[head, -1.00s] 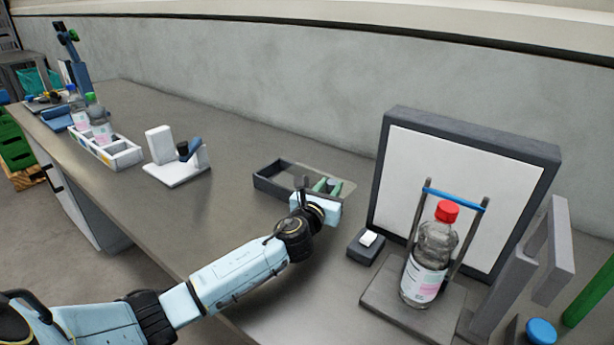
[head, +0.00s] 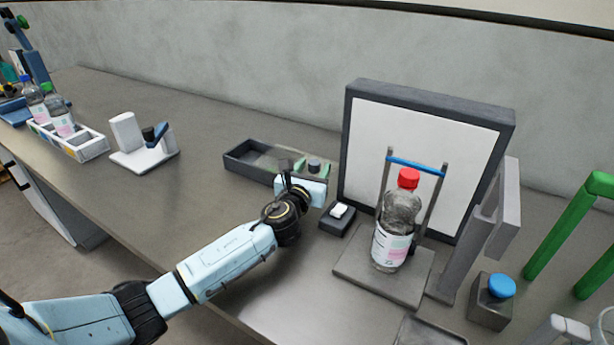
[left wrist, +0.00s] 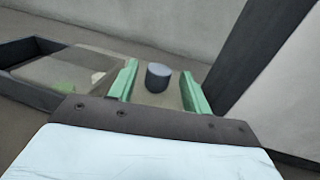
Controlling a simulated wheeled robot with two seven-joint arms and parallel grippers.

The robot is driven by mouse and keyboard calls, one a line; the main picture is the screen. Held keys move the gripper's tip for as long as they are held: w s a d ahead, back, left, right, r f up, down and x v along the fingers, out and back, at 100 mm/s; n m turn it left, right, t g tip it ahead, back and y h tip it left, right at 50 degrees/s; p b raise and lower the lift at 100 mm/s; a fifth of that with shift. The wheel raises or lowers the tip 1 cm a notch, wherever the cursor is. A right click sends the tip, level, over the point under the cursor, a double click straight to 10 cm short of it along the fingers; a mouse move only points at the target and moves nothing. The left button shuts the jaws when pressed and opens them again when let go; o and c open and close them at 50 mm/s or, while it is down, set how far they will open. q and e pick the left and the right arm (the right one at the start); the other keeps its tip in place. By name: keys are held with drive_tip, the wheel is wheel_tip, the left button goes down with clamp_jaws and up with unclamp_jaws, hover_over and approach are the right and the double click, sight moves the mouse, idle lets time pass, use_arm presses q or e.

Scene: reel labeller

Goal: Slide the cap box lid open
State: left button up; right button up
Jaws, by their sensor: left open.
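The cap box (head: 240,165) is a long dark grey tray at the back of the bench. It also shows at the left in the left wrist view (left wrist: 22,93). Its clear lid (left wrist: 88,66) sits shifted to the right, with the left part of the box uncovered. A green patch shows through the lid. A grey round knob (head: 314,165) stands on the lid. My left gripper (left wrist: 158,88) is open, its green fingers on either side of the knob with visible gaps. My right gripper is not in view.
A panel (head: 420,160) stands right of the box. In front of it are a red-capped bottle (head: 392,235) on a stand and a small dark block (head: 338,220). A white holder (head: 145,153) and a bottle rack (head: 92,147) stand left. The bench between holder and box is clear.

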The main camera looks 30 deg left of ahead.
use_arm(q)
drive_tip(key=s, duration=0.2)
drive_tip(key=s+p, duration=0.1)
drive_tip(key=s, duration=0.1)
drive_tip(key=s+d, duration=0.1)
drive_tip(key=shift+s, duration=0.4)
drive_tip(key=s, duration=0.4)
drive_tip(key=s+p, duration=0.1)
drive_tip(key=s, duration=0.2)
drive_tip(key=shift+d, duration=0.25)
drive_tip(key=shift+s, duration=0.25)
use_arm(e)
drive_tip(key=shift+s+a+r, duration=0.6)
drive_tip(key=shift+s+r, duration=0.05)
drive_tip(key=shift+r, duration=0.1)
use_arm(q)
drive_tip(key=shift+r, duration=0.1)
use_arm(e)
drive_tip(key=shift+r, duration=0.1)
